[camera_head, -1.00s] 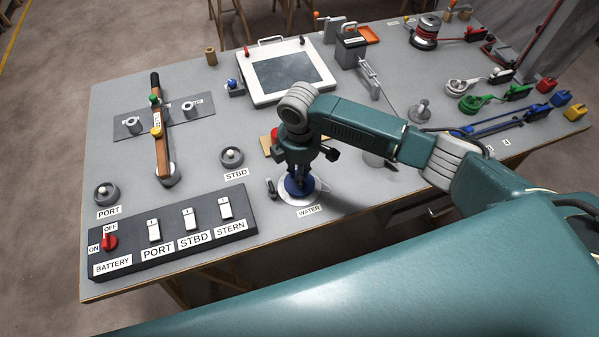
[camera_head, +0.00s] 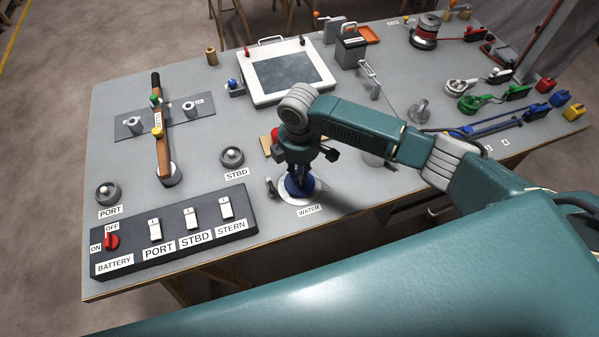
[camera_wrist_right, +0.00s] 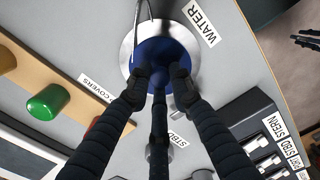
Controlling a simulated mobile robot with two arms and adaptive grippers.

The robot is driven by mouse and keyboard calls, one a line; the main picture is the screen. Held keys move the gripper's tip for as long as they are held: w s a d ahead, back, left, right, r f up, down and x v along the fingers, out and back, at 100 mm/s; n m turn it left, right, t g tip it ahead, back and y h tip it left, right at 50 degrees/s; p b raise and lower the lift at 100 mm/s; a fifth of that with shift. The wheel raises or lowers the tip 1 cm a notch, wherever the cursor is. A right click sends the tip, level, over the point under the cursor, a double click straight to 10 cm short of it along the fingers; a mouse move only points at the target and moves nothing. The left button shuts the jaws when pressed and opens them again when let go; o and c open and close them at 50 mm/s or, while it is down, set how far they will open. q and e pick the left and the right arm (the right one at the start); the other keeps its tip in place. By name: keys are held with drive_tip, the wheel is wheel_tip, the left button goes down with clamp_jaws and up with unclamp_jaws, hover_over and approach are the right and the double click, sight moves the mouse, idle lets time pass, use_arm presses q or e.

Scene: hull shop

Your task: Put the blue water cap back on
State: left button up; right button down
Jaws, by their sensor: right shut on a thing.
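The blue water cap (camera_head: 300,187) is at the pale round water plate (camera_head: 289,201), beside the WATER label (camera_head: 309,210). My right gripper (camera_head: 299,180) points down over the cap. In the right wrist view, the dark fingers of my right gripper (camera_wrist_right: 159,85) close around the raised middle of the blue cap (camera_wrist_right: 163,55). The cap lies within the metal ring (camera_wrist_right: 127,50) there. I cannot tell whether it is fully seated.
A switch panel (camera_head: 172,235) lies to the left along the front edge. The STBD knob (camera_head: 232,156) stands near the right gripper. A board marked COVERS with a green cap (camera_wrist_right: 47,102) is close by in the wrist view. A framed screen (camera_head: 286,73) stands behind.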

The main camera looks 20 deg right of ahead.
drive_tip(key=shift+f+p, duration=0.15)
drive_tip(key=shift+p, duration=0.45)
idle(1.0)
idle(0.3)
drive_tip(key=c, duration=1)
unclamp_jaws()
wheel_tip(320, 180, up, 5)
drive_tip(key=p, duration=0.5)
drive_tip(key=shift+f, duration=0.1)
drive_tip(key=shift+r+p, duration=0.65)
drive_tip(key=shift+r, duration=0.45)
drive_tip(key=shift+c, duration=0.2)
